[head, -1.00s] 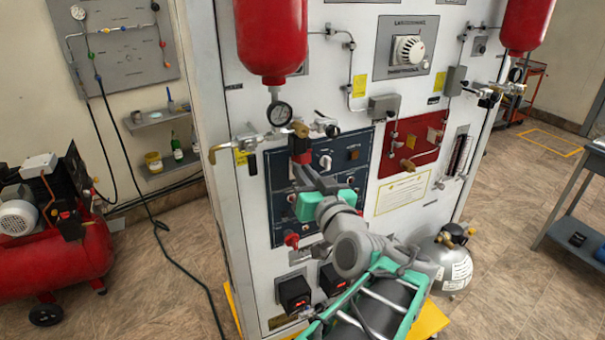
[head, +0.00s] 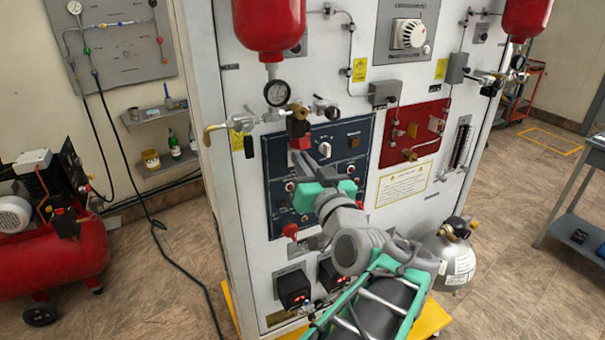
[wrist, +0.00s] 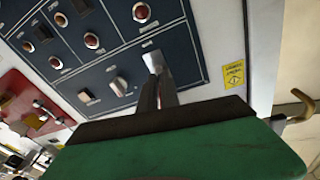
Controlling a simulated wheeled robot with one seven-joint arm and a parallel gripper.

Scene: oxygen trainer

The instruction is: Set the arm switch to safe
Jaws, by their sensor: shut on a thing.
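The dark blue control panel (head: 345,168) is on the front of the white cabinet, and it fills the upper left of the wrist view (wrist: 75,72). My gripper (wrist: 158,88) reaches this panel, its fingers close together around a small silver switch lever (wrist: 152,60) near the panel's edge. The fingertips cover part of the lever, so its exact position is hard to tell. In the head view my gripper (head: 302,168) is at the panel's left part, and it hides the lever there. Labels on the panel are too small to read.
A pale rotary knob (wrist: 118,86) is beside the lever. A red panel (head: 413,132) is to the right.

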